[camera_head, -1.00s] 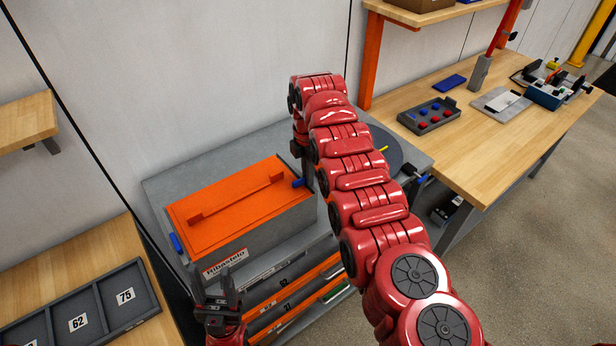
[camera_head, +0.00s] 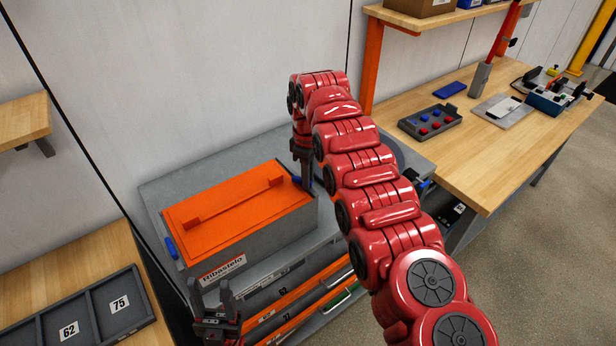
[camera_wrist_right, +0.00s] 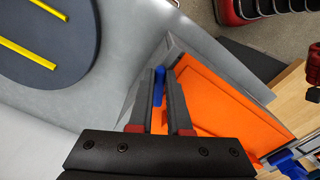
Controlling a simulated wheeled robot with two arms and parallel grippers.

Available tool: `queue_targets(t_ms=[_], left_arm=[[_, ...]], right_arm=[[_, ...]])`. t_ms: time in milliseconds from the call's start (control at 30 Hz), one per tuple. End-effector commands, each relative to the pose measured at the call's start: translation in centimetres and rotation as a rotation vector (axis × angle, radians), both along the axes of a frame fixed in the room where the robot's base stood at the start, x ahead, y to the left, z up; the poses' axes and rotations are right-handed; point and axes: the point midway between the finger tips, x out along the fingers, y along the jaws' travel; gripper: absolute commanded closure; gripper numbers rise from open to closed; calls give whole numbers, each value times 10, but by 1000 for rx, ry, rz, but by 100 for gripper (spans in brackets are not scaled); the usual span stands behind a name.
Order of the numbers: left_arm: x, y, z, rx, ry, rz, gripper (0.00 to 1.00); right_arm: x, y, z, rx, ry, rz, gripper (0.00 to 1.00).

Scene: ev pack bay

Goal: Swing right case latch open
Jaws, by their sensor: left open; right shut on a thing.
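The grey case with an orange lid (camera_head: 235,222) sits on the grey bench top. Its right latch (camera_head: 297,180) is a small blue piece at the case's right end; in the right wrist view the blue latch (camera_wrist_right: 159,82) shows between my fingertips. My right gripper (camera_wrist_right: 164,80) points down beside the case's right end and is shut on this latch. The latch is partly hidden by the fingers, so its exact angle is unclear. The blue left latch (camera_head: 171,246) is at the other end. My left gripper (camera_head: 210,288) is open and empty, in front of the case's left part.
A dark round disc (camera_wrist_right: 45,40) with yellow strips lies on the bench beside the case. Drawers with orange fronts (camera_head: 325,285) are below. A wooden table (camera_head: 480,160) with a button tray (camera_head: 430,122) stands right, and a numbered tray (camera_head: 95,305) lies lower left.

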Motion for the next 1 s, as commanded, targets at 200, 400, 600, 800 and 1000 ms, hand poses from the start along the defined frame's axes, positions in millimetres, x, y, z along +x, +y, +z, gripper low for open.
queue_targets(t_ms=[200,400,600,800,1000], left_arm=[[0,0,-1,0,0,0,50],[0,0,-1,0,0,0,50],[0,0,-1,0,0,0,50],[0,0,-1,0,0,0,50],[0,0,-1,0,0,0,50]], right_arm=[[1,0,1,0,-4,-194,100],[1,0,1,1,-4,-342,100],[1,0,1,1,-4,-444,100],[1,0,2,1,-4,-498,100],[1,0,2,1,-4,-517,100]])
